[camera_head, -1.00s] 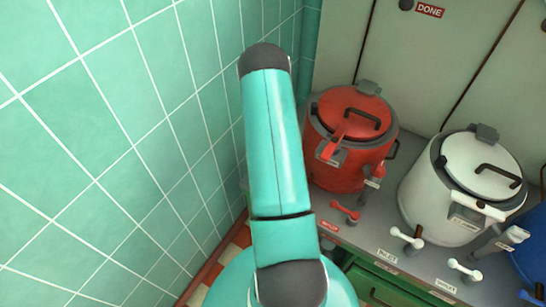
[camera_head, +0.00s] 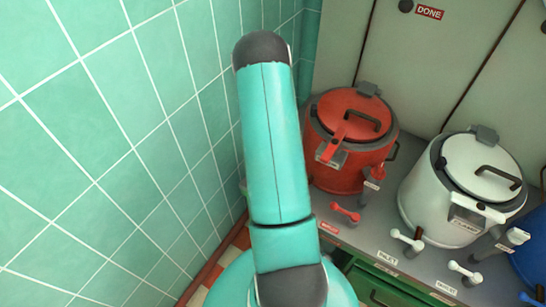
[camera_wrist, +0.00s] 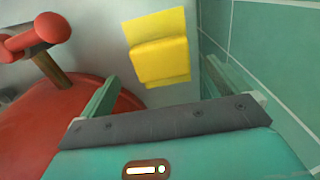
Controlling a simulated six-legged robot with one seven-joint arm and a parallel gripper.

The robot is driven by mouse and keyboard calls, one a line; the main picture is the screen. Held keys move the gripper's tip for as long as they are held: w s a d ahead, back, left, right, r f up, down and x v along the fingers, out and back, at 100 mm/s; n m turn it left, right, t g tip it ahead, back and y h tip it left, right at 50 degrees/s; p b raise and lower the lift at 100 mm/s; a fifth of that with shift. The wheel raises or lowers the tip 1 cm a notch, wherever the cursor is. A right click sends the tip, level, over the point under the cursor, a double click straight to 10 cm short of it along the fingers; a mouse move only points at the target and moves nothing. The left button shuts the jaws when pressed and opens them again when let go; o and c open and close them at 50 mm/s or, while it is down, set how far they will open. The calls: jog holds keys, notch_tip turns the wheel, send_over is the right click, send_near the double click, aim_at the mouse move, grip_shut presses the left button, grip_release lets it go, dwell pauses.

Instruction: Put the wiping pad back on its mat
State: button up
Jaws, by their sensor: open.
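In the wrist view, the yellow wiping pad (camera_wrist: 160,58) looks like a thick block lying over a flat yellow mat (camera_wrist: 155,26). The mat shows beyond the pad's far and near edges. How high the fingers are above the pad cannot be told. In the head view, my arm hides the pad, mat and gripper.
A red kettle (camera_head: 340,150) stands close beside the mat, with a red handle (camera_wrist: 35,38) in the wrist view. A green tiled wall (camera_wrist: 275,60) bounds the other side. A white kettle (camera_head: 440,205) and several small valve handles line the grey counter (camera_head: 372,236).

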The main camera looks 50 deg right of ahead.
notch_tip(320, 180, up, 6)
jog(key=shift+r, duration=0.2)
jog(key=shift+a, duration=0.1)
dwell(0.6)
